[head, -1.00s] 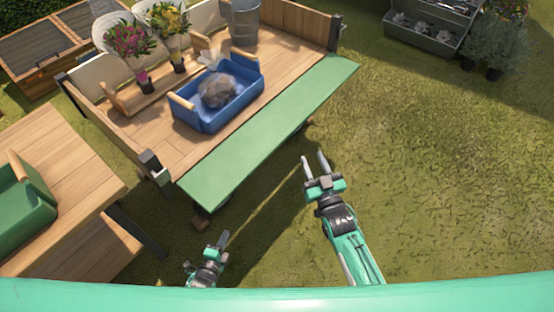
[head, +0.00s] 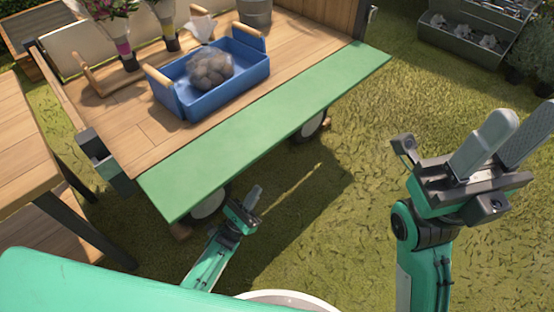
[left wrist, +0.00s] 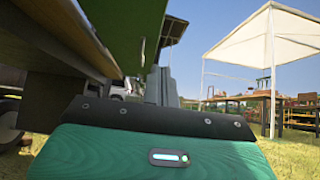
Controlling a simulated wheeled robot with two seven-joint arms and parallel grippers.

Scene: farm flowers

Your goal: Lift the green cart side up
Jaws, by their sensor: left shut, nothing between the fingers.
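The green cart side (head: 262,136) is a long flat panel, folded down and sticking out from the wooden cart's near edge. In the left wrist view the green panel (left wrist: 125,32) shows above my gripper, beside the cart's wooden underside. My left gripper (head: 253,193) is shut and empty. It appears close to the panel's outer edge, low beside a wheel; I see no contact. My right gripper (head: 522,128) is open and empty over the grass at the right, apart from the cart.
A blue crate (head: 182,98) with a grey-brown lump stands on the cart bed, near flowers and a metal bucket (head: 255,12). A wooden table (head: 20,135) stands at the left. A grey planter rack (head: 462,50) is at the back right. Grass between is clear.

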